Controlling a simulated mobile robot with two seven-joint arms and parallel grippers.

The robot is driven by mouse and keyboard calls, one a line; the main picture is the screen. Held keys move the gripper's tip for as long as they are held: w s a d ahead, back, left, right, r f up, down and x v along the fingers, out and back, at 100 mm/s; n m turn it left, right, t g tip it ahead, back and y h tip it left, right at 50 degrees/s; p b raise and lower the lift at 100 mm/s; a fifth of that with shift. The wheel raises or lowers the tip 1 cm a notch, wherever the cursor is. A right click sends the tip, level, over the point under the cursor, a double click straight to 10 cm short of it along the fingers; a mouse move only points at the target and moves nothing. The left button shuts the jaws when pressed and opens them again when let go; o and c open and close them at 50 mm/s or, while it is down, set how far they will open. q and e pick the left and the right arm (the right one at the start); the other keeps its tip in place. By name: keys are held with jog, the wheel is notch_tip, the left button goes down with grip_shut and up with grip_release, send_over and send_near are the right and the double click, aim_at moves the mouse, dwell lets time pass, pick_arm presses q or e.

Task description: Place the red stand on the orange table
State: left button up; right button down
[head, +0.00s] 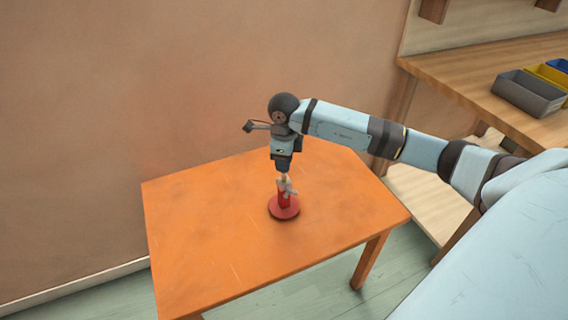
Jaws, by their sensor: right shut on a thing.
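The red stand (284,208) has a round red base and a short red post. It is upright at the middle of the orange table (210,235), and its base appears to be on or just above the tabletop; I cannot tell which. My right gripper (285,190) points down from above and is shut on the stand's post. The fingers hide part of the post. My left gripper is not in view.
A wooden workbench (450,75) stands at the right, with a grey bin (528,93), a yellow bin (550,75) and a blue bin (560,65) on it. A plain wall is behind the orange table. The tabletop around the stand is clear.

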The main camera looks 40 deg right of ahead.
jog(key=shift+f, duration=0.6)
jog(key=c, duration=0.8)
grip_release()
jog(key=shift+r, duration=0.1)
